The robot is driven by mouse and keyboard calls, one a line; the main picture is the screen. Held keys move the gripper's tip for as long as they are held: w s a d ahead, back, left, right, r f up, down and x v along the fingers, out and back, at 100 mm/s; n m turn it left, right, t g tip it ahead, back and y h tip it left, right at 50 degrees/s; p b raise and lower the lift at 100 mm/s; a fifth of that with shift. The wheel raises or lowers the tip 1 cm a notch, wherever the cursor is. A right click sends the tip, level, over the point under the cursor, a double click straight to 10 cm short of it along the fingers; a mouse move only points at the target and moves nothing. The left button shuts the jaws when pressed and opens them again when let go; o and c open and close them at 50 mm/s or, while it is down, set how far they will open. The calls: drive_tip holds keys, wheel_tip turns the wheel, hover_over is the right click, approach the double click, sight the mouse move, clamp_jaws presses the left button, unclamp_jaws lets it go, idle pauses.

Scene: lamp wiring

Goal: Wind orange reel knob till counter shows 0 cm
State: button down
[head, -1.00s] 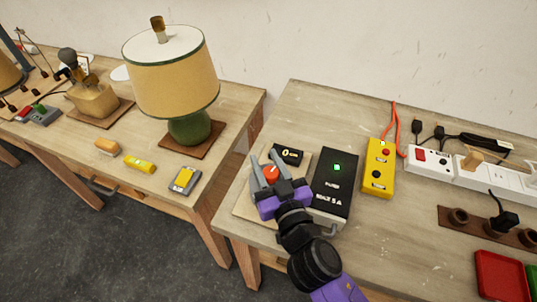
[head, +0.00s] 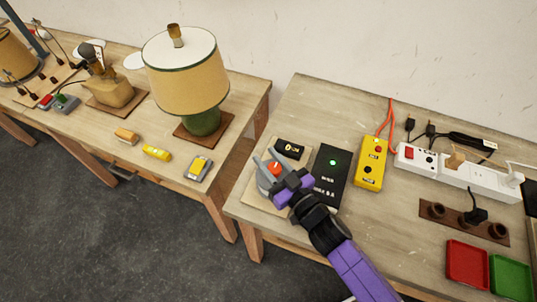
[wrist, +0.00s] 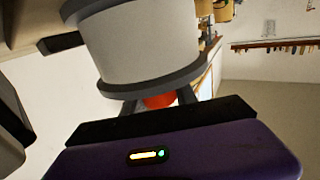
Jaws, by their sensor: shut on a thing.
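The orange knob (head: 275,168) sits on the reel at the left end of the right-hand bench. My gripper (head: 271,164) reaches in from the lower right, with its grey fingers on either side of the knob, shut on it. In the wrist view the orange knob (wrist: 160,101) shows between the fingers, against a pale drum (wrist: 140,45) with dark rims. The black counter (head: 289,149) stands just behind the knob. Its pale reading seems to be "0 cm", but the characters are too small to be sure.
A black box (head: 332,165) with a green light stands close right of my gripper. A yellow box (head: 371,163), white power strip (head: 457,173) and red tray (head: 467,264) lie farther right. A gap separates this bench from the left one with the lamp (head: 188,75).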

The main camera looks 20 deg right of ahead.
sight(279, 173)
idle(0.3)
drive_tip(key=c, duration=1)
unclamp_jaws()
drive_tip(key=shift+o, duration=0.2)
drive_tip(key=b+v, duration=0.2)
drive_tip(key=v, duration=0.5)
drive_tip(key=shift+s+f, duration=0.1)
drive_tip(key=shift+s, duration=0.35)
